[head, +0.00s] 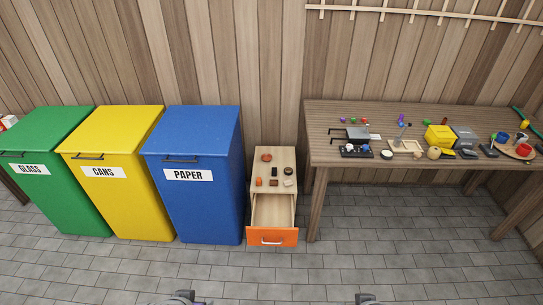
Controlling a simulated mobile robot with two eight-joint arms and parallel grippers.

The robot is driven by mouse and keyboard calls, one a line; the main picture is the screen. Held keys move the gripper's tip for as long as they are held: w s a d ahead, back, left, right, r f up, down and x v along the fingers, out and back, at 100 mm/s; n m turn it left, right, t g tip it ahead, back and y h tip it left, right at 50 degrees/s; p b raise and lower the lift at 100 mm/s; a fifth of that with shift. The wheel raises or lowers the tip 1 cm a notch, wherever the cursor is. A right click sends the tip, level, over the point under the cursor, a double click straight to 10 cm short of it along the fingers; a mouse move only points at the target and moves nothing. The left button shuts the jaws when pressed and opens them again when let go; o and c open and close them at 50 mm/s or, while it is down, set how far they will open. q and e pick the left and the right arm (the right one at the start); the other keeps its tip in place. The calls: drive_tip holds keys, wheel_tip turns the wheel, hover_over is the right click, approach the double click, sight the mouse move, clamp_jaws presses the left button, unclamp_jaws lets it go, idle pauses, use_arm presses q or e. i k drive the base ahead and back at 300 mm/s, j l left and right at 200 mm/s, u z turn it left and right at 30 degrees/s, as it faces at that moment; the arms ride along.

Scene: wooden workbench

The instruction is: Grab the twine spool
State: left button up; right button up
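A small tan, rounded thing (433,153) on the wooden workbench (330,142), near the front edge, may be the twine spool. It is too small to tell for sure. A yellow box stands just behind it. My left gripper (180,298) and my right gripper (367,299) show only in part at the bottom edge, over the floor and far from the workbench. I cannot see whether their fingers are open or shut.
Green (50,160), yellow (120,180) and blue (195,190) bins stand left. A small cabinet with its orange-fronted drawer (272,237) pulled out stands beside the workbench. Several small objects crowd the bench, including a yellow box (438,136) and a tray (404,147). The tiled floor ahead is clear.

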sight(433, 153)
drive_tip(key=z, duration=1.25)
drive_tip(key=i+j+u, duration=0.25)
drive_tip(key=i, duration=0.75)
drive_tip(key=i+j+u, duration=0.1)
drive_tip(key=i+u, duration=0.15)
drive_tip(key=i, duration=0.8)
